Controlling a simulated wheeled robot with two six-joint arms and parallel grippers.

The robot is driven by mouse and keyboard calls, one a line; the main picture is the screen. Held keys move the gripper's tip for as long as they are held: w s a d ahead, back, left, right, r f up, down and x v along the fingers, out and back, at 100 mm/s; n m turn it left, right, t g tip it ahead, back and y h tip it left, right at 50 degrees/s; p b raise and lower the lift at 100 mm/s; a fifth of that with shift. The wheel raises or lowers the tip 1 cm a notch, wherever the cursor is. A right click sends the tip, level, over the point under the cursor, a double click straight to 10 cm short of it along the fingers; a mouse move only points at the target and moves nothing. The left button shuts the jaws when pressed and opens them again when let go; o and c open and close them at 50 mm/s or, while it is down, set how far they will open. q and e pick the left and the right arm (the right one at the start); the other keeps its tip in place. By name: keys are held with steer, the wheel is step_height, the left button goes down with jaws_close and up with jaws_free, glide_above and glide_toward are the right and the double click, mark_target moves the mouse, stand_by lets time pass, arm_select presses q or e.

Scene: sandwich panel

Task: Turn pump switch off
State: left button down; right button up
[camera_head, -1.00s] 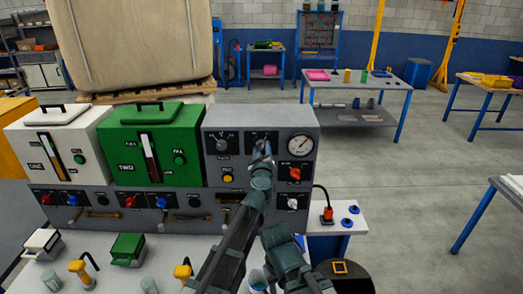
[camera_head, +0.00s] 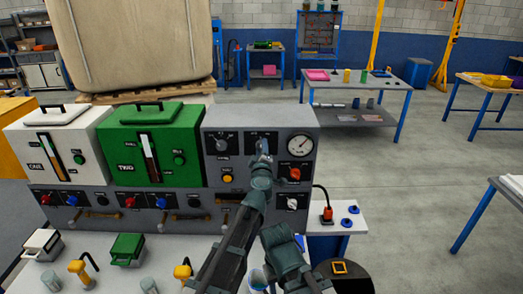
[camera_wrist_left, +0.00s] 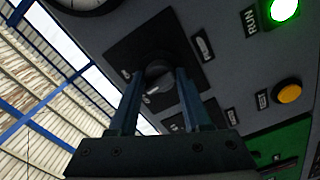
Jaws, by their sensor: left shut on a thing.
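A dark rotary switch on a black plate (camera_head: 253,137) sits in the top middle of the grey control panel (camera_head: 212,171), left of the round gauge. My left gripper (camera_head: 262,152) is at this switch and covers most of it in the head view. In the left wrist view the two fingers (camera_wrist_left: 158,84) are shut on the round dark knob (camera_wrist_left: 158,69), one on each side. The plate's labels are too small and blurred to read, so I cannot tell which setting the knob points to.
The gauge (camera_head: 300,145) and a red-orange knob (camera_head: 294,173) are close on the right. Another rotary switch (camera_head: 222,144) and a yellow button (camera_head: 228,178) are on the left. In the left wrist view a green lamp (camera_wrist_left: 284,10) is lit.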

arm_select(q)
steer(key=n, duration=0.5)
steer(key=shift+n, duration=0.3)
stand_by(0.4)
steer(key=shift+c, duration=1.8)
jaws_free()
steer(key=shift+s, duration=0.1)
